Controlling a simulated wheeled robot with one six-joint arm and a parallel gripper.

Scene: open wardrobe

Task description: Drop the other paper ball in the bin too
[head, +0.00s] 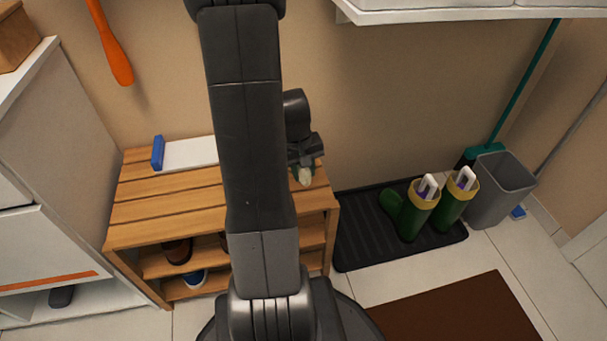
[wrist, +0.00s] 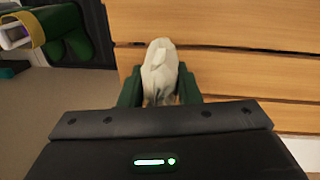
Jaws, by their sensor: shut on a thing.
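My gripper (head: 304,168) is over the right end of the slatted wooden bench, partly behind my own arm. In the wrist view its green fingers (wrist: 159,88) are shut on a crumpled off-white paper ball (wrist: 160,66). The paper ball also shows below the gripper in the head view (head: 305,177). I cannot tell whether it touches the slats. The grey bin (head: 497,190) stands on the floor at the far right, upright and open at the top. Its bottom is not clearly visible.
Green boots (head: 418,212) with yellow cuffs stand on a black tray (head: 364,228) between the bench (head: 160,210) and the bin. A teal broom (head: 520,85) leans behind the bin. A white shelf (head: 440,10) hangs above. A brown mat (head: 465,315) lies in front.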

